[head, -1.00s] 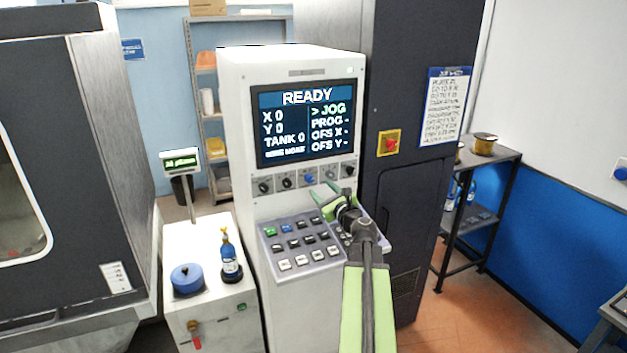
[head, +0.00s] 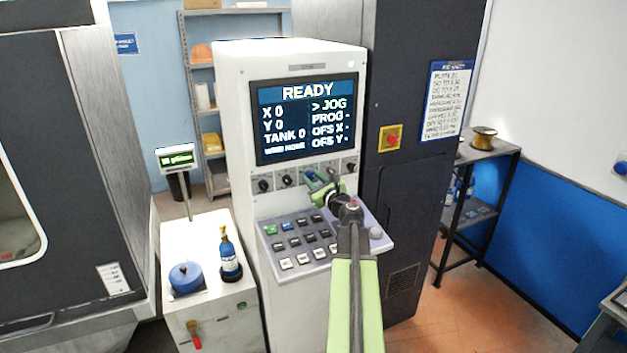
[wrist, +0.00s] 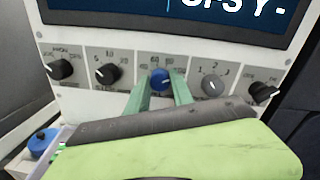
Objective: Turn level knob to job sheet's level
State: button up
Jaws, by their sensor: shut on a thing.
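A row of small knobs sits under the screen of the white control cabinet. The blue knob (wrist: 160,79) is in the middle of the row in the wrist view, with a printed number scale above it. Its pointer looks roughly upright. My gripper (wrist: 160,88) has its green fingers on either side of the blue knob and is shut on it. In the head view my gripper (head: 320,183) covers much of this part of the row. The job sheet (head: 447,100) hangs on the dark cabinet at the right; its lines are too small to read surely.
The screen (head: 307,117) reads READY, X 0, Y 0, TANK 0. A keypad shelf (head: 297,245) juts out below. A red emergency button (head: 391,138) is at the right.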

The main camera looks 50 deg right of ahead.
grip_shut()
jog(key=shift+n, duration=0.3)
jog(key=shift+a+n, duration=0.1)
jog(key=shift+n, duration=0.8)
jog(key=n, duration=0.4)
jog(key=shift+p, duration=0.35)
jog(key=n, duration=0.7)
jog(key=shift+g, duration=0.4)
jog(key=n, duration=0.5)
jog(key=shift+w+h, duration=0.1)
jog(key=shift+h, duration=0.3)
jog(key=n, duration=0.4)
jog(key=shift+n, duration=0.4)
